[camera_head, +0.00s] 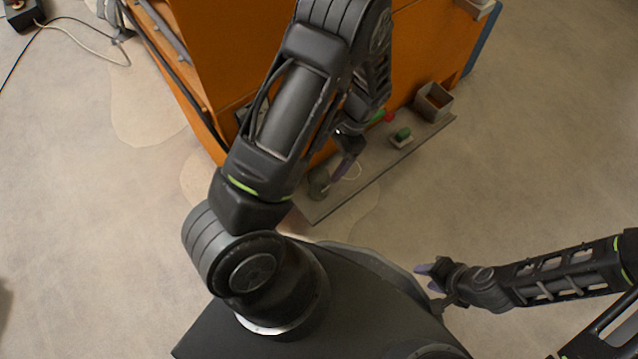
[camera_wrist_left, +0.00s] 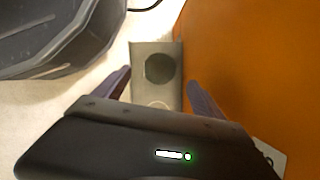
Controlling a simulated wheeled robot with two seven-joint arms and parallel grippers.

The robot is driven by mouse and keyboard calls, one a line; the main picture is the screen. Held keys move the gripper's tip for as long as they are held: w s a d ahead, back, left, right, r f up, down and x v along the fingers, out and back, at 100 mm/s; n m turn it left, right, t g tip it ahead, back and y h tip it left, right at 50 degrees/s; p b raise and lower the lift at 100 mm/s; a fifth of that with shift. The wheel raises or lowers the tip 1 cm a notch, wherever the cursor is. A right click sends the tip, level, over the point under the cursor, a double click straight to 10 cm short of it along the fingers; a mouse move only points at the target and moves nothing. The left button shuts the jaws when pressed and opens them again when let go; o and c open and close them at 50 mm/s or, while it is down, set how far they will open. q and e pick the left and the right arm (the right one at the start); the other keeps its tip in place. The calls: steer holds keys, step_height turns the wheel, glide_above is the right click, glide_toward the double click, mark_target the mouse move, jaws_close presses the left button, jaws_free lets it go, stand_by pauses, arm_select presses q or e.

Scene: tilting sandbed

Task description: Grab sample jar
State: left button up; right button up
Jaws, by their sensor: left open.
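The sample jar appears to be the dark grey-green round object (camera_head: 318,182) near the front-left end of a grey shelf (camera_head: 375,178). In the left wrist view the jar (camera_wrist_left: 158,68) is seen from above, beyond the fingertips and between their lines. My left gripper (camera_wrist_left: 158,82) is open and empty, its two purple-grey fingers spread. In the head view my left gripper (camera_head: 348,160) is partly hidden by my arm, close to the jar and behind it. My right gripper (camera_head: 429,277) is far from the shelf, at lower right; its finger gap is too small to judge.
The orange housing (camera_head: 215,50) rises behind the shelf and is close on the right in the wrist view. A green item in a small tray (camera_head: 402,138), a red knob (camera_head: 389,116) and an open box (camera_head: 433,101) are along the shelf. Floor on the right is clear.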

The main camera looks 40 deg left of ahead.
mark_target(321, 172)
arm_select(q)
steer(key=shift+s+f, duration=0.15)
steer(key=shift+f, duration=0.3)
steer(key=shift+b+x, duration=1.4)
steer(key=shift+x, duration=1.25)
steer(key=shift+c, duration=0.4)
jaws_close()
